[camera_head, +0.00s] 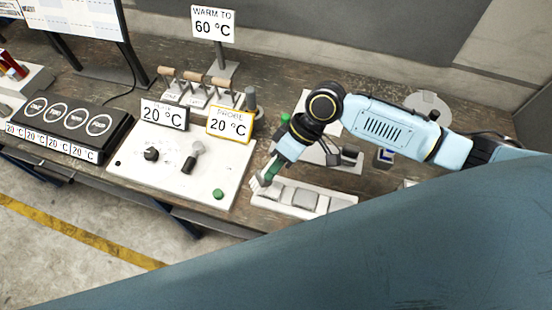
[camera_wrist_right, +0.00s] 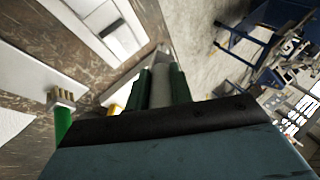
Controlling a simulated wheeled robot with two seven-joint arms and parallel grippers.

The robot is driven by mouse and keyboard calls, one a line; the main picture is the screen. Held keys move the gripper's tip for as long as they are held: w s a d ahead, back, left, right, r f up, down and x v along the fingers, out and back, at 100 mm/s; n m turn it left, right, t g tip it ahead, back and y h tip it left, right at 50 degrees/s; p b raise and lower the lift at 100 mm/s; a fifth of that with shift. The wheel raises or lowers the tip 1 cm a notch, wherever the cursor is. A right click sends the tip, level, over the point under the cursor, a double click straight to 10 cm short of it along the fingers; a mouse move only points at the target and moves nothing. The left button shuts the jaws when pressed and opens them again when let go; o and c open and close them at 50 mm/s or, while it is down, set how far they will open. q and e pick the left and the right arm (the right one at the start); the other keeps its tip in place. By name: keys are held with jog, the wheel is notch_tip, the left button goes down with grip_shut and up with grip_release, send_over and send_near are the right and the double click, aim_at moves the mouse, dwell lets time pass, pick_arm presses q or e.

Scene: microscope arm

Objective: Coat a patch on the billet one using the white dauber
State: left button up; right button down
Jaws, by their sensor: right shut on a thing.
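My right gripper (camera_head: 269,172) reaches down at the left end of a white tray (camera_head: 290,211), with its dark green fingers close above it. In the right wrist view the fingers (camera_wrist_right: 161,85) are shut on a pale grey-white handle, apparently the white dauber (camera_wrist_right: 160,88). A whitish tip (camera_head: 256,184) shows below the fingers in the head view; I cannot tell whether it touches a billet. Grey billets sit in a row in the tray, one in the middle (camera_head: 304,199); they also show in the wrist view (camera_wrist_right: 120,38). I cannot read which is billet one. My left gripper is out of view.
A green-handled brush (camera_wrist_right: 62,112) stands left of the gripper in the wrist view. A white control panel (camera_head: 180,178) with knobs and 20 °C signs lies left of the tray. A black four-disc unit (camera_head: 68,122) is further left. A "WARM TO 60 °C" sign (camera_head: 212,23) stands behind.

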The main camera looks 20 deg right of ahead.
jog(key=shift+r, duration=1.55)
